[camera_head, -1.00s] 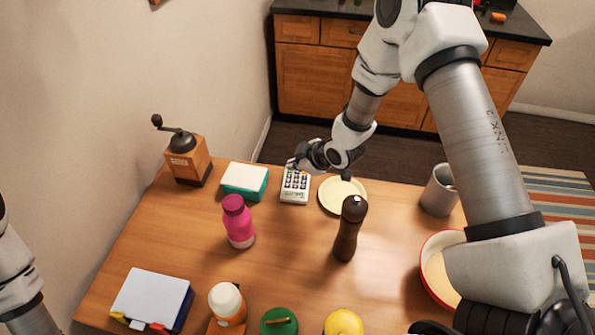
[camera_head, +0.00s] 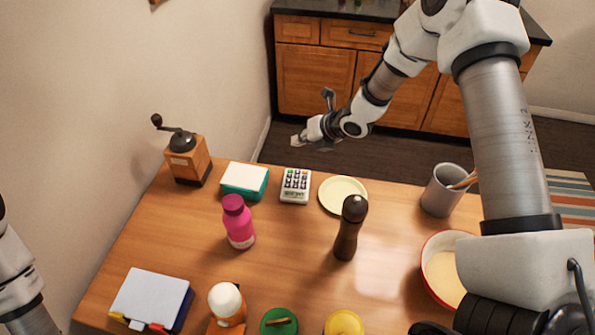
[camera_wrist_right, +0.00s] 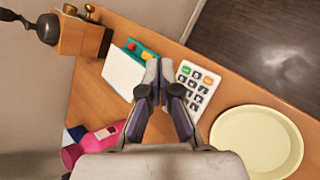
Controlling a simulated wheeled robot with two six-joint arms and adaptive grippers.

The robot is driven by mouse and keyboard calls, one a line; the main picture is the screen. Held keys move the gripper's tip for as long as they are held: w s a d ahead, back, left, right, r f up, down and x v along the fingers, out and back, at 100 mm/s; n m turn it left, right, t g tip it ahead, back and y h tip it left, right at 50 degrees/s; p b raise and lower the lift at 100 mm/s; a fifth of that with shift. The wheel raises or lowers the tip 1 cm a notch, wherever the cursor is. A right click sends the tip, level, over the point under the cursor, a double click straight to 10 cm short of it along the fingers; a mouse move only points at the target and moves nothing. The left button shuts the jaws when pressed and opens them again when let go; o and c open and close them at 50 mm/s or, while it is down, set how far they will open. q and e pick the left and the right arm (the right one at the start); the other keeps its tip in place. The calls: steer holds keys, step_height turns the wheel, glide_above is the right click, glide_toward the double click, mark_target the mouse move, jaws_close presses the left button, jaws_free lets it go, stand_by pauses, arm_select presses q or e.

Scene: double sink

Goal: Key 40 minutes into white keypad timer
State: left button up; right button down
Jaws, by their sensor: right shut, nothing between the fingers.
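The white keypad timer (camera_head: 296,186) lies on the wooden table near its far edge, between the green-and-white box and the pale yellow plate. My left gripper is out of view; only part of my left arm shows.
A green-and-white box (camera_head: 244,181) stands left of the timer, and a pale yellow plate (camera_head: 343,195) lies right of it. A pink bottle (camera_head: 238,222) and a dark pepper mill (camera_head: 350,228) stand nearer. A wooden coffee grinder (camera_head: 188,158) stands at the far left corner.

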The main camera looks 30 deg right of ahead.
mark_target(300, 172)
step_height(300, 172, down, 8)
steer(key=b, duration=0.5)
steer(key=shift+b, duration=0.4)
steer(key=shift+f+b, duration=0.35)
steer(key=shift+f, duration=0.15)
stand_by(0.4)
steer(key=shift+f+b, duration=0.35)
steer(key=shift+b, duration=0.1)
steer(key=shift+f+b, duration=0.3)
stand_by(0.3)
steer(key=shift+r+p, duration=0.4)
steer(key=shift+r, duration=0.35)
